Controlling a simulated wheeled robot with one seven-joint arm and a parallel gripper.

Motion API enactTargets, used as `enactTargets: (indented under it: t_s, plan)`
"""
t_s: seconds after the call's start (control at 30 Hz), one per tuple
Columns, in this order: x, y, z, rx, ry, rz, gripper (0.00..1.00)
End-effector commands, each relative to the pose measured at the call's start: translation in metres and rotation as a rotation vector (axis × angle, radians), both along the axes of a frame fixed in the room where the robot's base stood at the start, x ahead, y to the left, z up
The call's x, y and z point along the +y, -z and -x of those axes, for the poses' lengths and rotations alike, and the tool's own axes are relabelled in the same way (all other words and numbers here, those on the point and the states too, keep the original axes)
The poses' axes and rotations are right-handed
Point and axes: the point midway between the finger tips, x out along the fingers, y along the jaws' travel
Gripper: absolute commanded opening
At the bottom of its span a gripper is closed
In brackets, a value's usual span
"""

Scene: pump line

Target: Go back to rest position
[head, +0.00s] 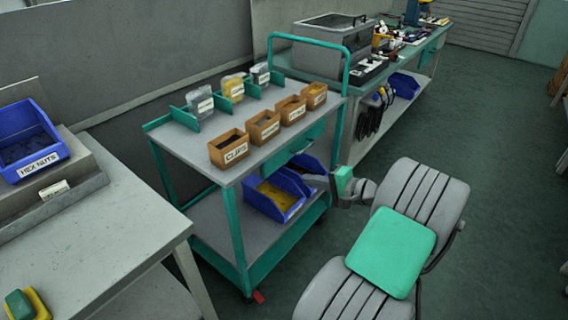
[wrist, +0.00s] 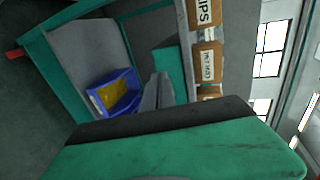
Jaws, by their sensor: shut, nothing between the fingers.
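My gripper (head: 312,181) is at the right side of the teal cart, level with the space between its top and lower shelf. Its grey fingers (wrist: 158,92) show in the wrist view, closed together and empty. The arm is folded, with its wrist reaching left toward the cart (head: 190,150). In the head view the fingers lie close to the blue bins on the lower shelf; I cannot tell whether they touch.
A blue bin (head: 273,200) with yellow contents sits on the lower shelf; it also shows in the wrist view (wrist: 113,95). Brown labelled boxes (head: 229,148) line the cart top. A bench (head: 95,235) stands left, another (head: 410,62) behind. Floor (head: 490,130) at right is clear.

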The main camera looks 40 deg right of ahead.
Motion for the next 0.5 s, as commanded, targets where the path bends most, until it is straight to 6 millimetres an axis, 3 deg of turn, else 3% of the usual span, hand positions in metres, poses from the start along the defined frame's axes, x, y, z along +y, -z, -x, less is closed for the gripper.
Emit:
enactTargets:
  t_s: [0.07,0.17,0.27,0.33,0.43,0.5]
  plan:
    - [0.002,-0.002,0.000,0.003,-0.005,0.004,0.00]
    - [0.023,-0.013,-0.014,0.049,-0.062,0.061,0.00]
    - [0.080,-0.036,-0.039,0.165,-0.209,0.221,0.00]
    - [0.133,-0.056,-0.048,0.262,-0.344,0.378,0.00]
    - [0.203,-0.085,-0.037,0.382,-0.528,0.610,0.00]
    - [0.244,-0.108,-0.017,0.445,-0.643,0.766,0.00]
